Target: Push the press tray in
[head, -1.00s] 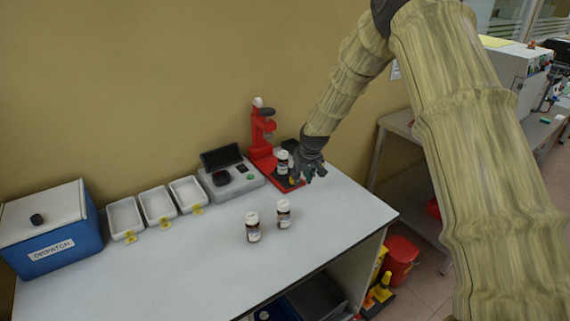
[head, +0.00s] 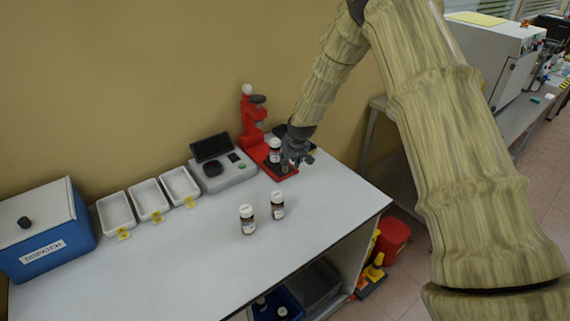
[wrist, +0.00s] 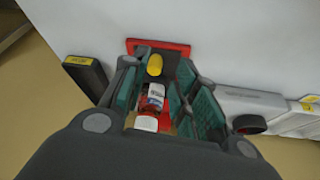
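The red press (head: 250,122) stands at the back of the bench. Its tray (head: 283,172), dark on a red base, sticks out toward the front, and the red base also shows in the wrist view (wrist: 178,46). A white-capped bottle (head: 275,152) stands on the tray; it also shows in the wrist view (wrist: 156,92). A yellow knob (wrist: 154,65) is at the tray's front. My gripper (head: 297,160) is over the tray beside the bottle. In the wrist view my gripper (wrist: 156,72) has its fingers apart, with the knob showing between the tips. Contact cannot be told.
Two bottles (head: 247,220) (head: 278,205) stand on the bench in front. A grey device (head: 222,170), several white trays (head: 149,200) and a blue dispatch box (head: 45,235) are to the left. The bench front (head: 210,270) is clear.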

